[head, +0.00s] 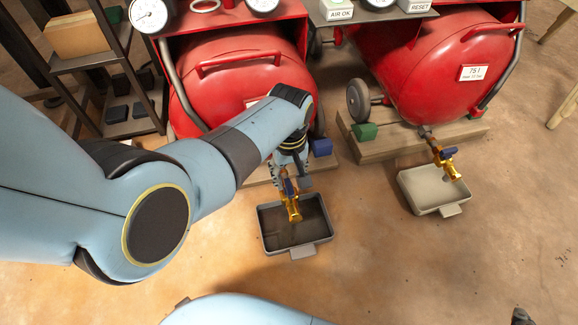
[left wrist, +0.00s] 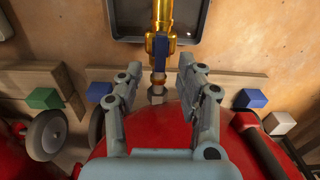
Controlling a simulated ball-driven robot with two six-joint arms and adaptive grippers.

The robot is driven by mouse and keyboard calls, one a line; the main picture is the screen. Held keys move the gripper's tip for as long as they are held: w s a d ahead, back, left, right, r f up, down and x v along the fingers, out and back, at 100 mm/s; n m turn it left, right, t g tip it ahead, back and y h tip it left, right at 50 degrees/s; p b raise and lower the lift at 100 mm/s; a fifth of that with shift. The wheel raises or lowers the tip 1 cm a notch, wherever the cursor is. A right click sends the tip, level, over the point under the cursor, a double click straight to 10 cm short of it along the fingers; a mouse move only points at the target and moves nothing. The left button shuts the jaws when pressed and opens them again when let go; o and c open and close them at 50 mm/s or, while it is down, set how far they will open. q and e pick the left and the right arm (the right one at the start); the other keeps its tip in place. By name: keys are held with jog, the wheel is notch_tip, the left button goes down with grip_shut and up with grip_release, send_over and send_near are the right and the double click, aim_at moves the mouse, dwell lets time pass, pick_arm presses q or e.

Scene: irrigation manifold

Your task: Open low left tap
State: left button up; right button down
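The low left tap (head: 291,205) is a brass tap under the left red tank, with its spout over a dark grey tray (head: 268,240).
A second brass tap (head: 440,155) with a blue handle stands over a pale tray (head: 407,193) at right. The left red tank (head: 235,85) is close behind my gripper. Blue (head: 321,147) and green (head: 364,132) blocks sit by the tanks. The floor in front is clear.

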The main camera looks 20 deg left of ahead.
aim_at(289, 186)
pick_arm(q)
jog(key=shift+r, duration=1.5)
